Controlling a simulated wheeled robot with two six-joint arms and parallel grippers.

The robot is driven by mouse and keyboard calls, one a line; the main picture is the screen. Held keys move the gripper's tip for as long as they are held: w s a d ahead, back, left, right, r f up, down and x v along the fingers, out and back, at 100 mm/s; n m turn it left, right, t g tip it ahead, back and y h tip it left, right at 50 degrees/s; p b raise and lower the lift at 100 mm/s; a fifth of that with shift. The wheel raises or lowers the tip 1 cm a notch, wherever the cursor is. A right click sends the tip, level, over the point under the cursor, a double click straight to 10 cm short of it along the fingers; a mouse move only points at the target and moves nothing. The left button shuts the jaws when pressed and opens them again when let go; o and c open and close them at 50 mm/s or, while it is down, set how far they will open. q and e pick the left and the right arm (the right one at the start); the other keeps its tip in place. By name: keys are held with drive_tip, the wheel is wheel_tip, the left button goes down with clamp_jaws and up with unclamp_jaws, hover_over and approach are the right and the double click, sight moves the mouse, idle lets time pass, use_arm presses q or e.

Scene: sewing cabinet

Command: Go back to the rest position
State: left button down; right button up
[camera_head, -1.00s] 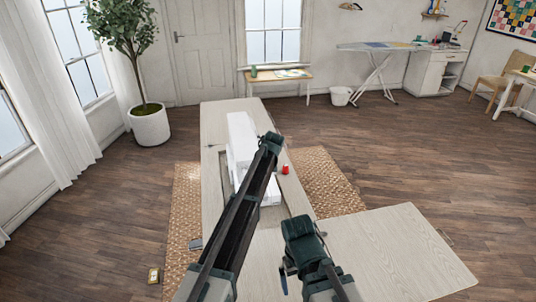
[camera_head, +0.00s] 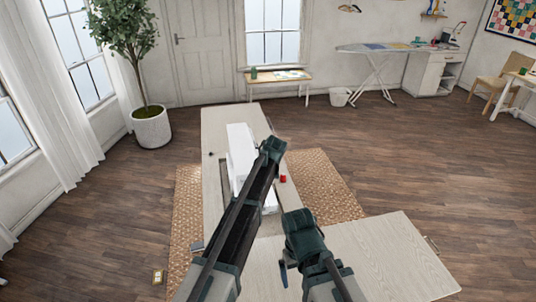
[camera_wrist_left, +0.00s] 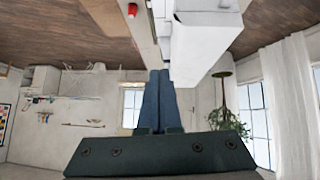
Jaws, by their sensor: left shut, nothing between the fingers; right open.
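In the head view my left arm reaches up from the bottom over the sewing cabinet, with its wrist in front of the white sewing machine (camera_head: 239,147); its fingers are hidden there. In the left wrist view, the left gripper (camera_wrist_left: 159,76) has its two blue fingers together with nothing between them. The machine (camera_wrist_left: 200,45) shows beyond the tips, upside down.
The pale cabinet top (camera_head: 222,118) has a side leaf (camera_head: 395,255) at the right. A small red object (camera_head: 283,178) sits right of the machine and also shows in the left wrist view (camera_wrist_left: 132,10). A woven rug (camera_head: 325,185) lies below. The wooden floor at right is open.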

use_arm(q)
drive_tip(key=s+f+m+g+b, duration=0.2)
drive_tip(key=s+f, duration=0.3)
drive_tip(key=s, duration=1)
drive_tip(key=s+f+m+g+b, duration=0.3)
drive_tip(key=s+f+g+b, duration=0.1)
drive_tip(key=s, duration=1.1)
drive_tip(key=s+f+m+g+b, duration=0.2)
drive_tip(key=s+f, duration=0.4)
drive_tip(key=s, duration=0.9)
drive_tip(key=shift+s+g+b, duration=0.4)
drive_tip(key=shift+g, duration=0.1)
drive_tip(key=shift+a+f, duration=0.1)
